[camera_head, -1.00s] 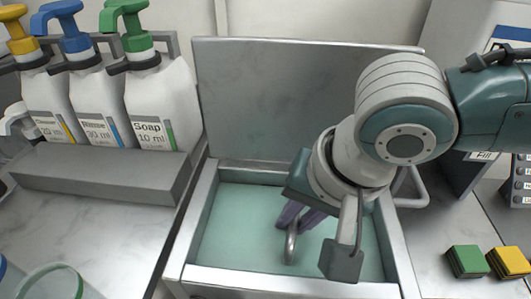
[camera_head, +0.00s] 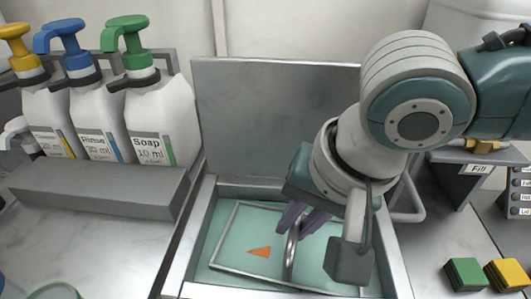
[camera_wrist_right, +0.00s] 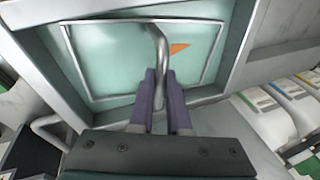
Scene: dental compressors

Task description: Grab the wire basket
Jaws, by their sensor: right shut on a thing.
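The wire basket (camera_head: 237,273) shows as a thin grey rectangular frame, slightly skewed within the walls of the metal basin. Its bent metal handle (camera_head: 291,257) rises between the purple fingers of my right gripper (camera_head: 297,220), which is shut on it. The right wrist view also shows the basket frame (camera_wrist_right: 84,66) and the handle running up from between the fingers (camera_wrist_right: 160,88). An orange triangular piece (camera_head: 260,251) shows inside the frame. My right wrist hides the basket's right part in the head view. My left gripper is not in view.
The basin (camera_head: 196,240) holds greenish liquid, and its upright lid (camera_head: 270,110) stands behind. Pump bottles (camera_head: 160,115) stand in a grey rack at left. A green block (camera_head: 465,274) and a yellow block (camera_head: 508,275) lie at right.

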